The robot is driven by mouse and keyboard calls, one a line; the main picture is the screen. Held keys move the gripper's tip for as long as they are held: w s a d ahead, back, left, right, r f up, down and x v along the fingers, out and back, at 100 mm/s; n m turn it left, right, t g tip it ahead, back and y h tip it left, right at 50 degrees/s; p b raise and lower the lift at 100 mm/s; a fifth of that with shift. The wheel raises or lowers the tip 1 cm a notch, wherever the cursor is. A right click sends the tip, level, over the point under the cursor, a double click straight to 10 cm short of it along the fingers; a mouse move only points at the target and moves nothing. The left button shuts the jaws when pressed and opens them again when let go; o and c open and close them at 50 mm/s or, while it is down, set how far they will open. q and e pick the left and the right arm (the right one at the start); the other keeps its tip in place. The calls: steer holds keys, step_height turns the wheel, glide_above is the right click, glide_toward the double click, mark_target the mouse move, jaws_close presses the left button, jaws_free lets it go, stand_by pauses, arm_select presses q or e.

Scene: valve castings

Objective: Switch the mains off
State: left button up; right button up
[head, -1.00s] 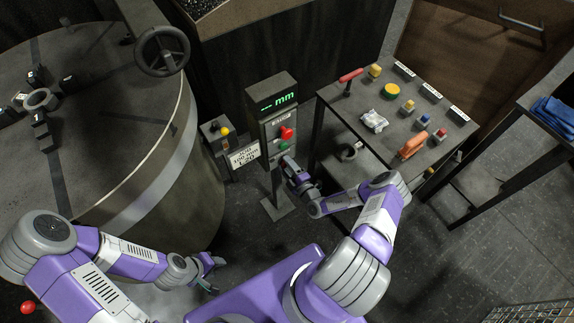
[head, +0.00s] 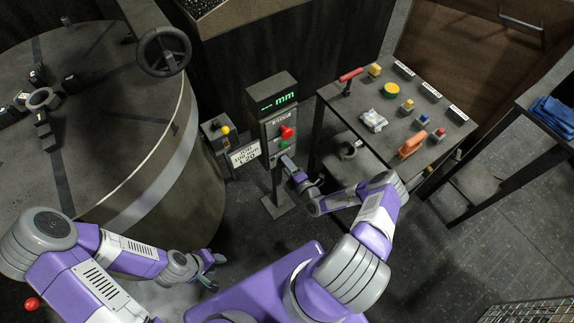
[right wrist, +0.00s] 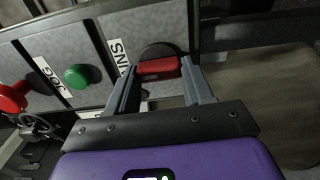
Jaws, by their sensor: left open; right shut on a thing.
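The control post (head: 278,112) stands in the middle of the head view, with a green "-- mm" display on top. The mains switch has a red handle (right wrist: 158,67) on a dark round base, beside a white label (right wrist: 117,60) ending in "INS". My right gripper (head: 287,163) is at the lower part of the post; in the right wrist view (right wrist: 160,85) its two fingers are shut on the red handle, which lies crosswise between them. The gripper hides the switch in the head view. My left gripper (head: 217,272) is open and empty, low and left of the post.
The post also bears a red knob (head: 287,132) and a green button (head: 283,144). A large round machine table (head: 110,150) with a handwheel (head: 163,51) fills the left. A bench (head: 352,100) with coloured parts stands to the right, and blue cloths (head: 555,112) lie beyond it.

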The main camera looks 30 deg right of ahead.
steer(key=o, duration=1)
steer(key=shift+o, duration=0.2)
steer(key=s+p, duration=0.1)
steer(key=s, duration=0.6)
steer(key=shift+s+d, duration=0.3)
steer(key=shift+d, duration=0.05)
